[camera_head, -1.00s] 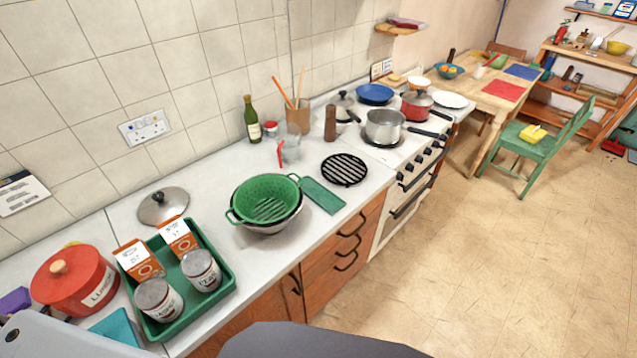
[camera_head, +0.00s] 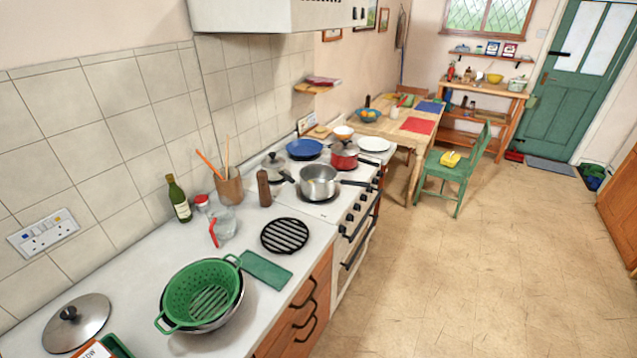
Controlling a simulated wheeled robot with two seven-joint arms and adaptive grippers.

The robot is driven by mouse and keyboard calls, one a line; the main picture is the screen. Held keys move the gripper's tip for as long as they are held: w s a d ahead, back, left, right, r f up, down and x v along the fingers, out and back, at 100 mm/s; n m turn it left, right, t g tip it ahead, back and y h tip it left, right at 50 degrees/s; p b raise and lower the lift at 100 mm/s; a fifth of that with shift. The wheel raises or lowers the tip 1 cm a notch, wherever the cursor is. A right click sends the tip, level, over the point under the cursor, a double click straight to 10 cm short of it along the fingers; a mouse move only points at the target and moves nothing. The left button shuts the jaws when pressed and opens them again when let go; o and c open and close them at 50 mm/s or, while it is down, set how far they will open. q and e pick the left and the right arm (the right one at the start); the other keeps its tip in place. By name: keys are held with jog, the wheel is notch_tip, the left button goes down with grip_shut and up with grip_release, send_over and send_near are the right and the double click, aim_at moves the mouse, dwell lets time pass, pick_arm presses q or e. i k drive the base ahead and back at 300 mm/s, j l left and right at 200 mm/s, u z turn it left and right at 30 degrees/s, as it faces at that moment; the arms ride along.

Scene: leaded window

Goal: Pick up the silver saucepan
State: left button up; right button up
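The silver saucepan (camera_head: 318,181) stands upright on the front part of the white stove (camera_head: 330,210), uncovered. A blue pan (camera_head: 304,148) and a small lidded pan (camera_head: 275,165) are also on the stove top. Neither of my grippers shows in the head view.
A wooden pepper mill (camera_head: 264,188) and a black round trivet (camera_head: 285,235) are on the counter left of the stove. A green colander (camera_head: 203,292) sits nearer. A cooker hood (camera_head: 275,14) hangs above. The floor (camera_head: 440,270) right of the stove is clear.

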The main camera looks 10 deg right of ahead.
aim_at(320, 173)
jog(key=i+l, duration=0.2)
jog(key=i+l+u, duration=0.15)
jog(key=l, duration=0.25)
jog(key=i+l, duration=0.3)
jog(key=i+l+u, duration=0.1)
jog(key=l, duration=0.25)
jog(key=i+l+u, duration=0.1)
jog(key=i+l, duration=0.35)
jog(key=l, duration=0.25)
jog(key=i+l+u, duration=0.15)
jog(key=l, duration=0.2)
